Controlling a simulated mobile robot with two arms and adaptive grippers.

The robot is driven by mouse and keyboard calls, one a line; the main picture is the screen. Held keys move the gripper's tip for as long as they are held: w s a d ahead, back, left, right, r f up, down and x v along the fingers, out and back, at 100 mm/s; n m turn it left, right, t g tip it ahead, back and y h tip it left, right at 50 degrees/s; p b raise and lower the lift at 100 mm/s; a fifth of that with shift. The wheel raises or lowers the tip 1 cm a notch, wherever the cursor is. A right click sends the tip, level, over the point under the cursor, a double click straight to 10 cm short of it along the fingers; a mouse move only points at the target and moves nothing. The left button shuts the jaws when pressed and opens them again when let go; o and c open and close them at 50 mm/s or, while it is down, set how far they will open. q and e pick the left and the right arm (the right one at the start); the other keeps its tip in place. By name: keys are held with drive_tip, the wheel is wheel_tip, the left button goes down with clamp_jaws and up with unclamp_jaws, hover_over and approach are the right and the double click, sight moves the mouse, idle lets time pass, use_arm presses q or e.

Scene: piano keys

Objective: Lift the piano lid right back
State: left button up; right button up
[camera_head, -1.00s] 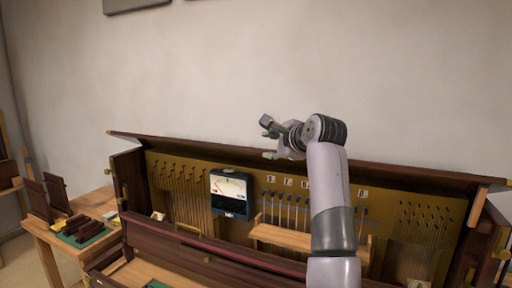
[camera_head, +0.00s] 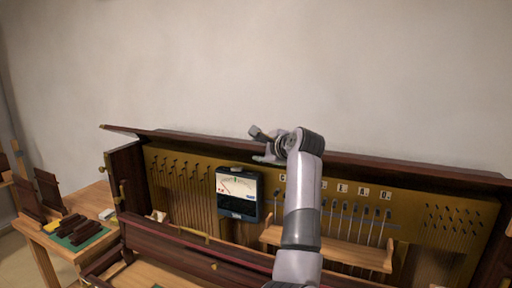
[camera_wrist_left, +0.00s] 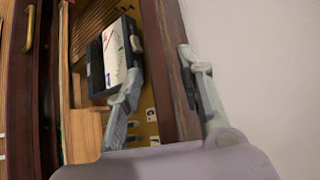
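The dark wooden piano lid (camera_head: 420,171) shows as a long narrow board along the top back of the open piano, in front of the wall. How far it leans back is hard to tell. My left gripper (camera_head: 260,146) is at the lid's upper edge, left of the middle, behind the meter. In the left wrist view its two fingers are spread, with the lid board (camera_wrist_left: 174,70) between them. I cannot tell whether either finger touches it. My right gripper is not in view.
A meter (camera_head: 238,193) with a white dial stands inside the piano before the brass plate and tuning pins. A wooden shelf (camera_head: 330,246) sits right of it. A side table (camera_head: 60,255) with dark blocks stands at the left. The pale wall (camera_head: 400,80) rises behind the lid.

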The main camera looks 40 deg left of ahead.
use_arm(q)
drive_tip(key=shift+s+d+r, duration=0.1)
drive_tip(key=shift+d+r, duration=0.05)
drive_tip(key=shift+d, duration=0.1)
drive_tip(key=shift+c, duration=0.5)
drive_tip(key=shift+a, duration=0.15)
clamp_jaws()
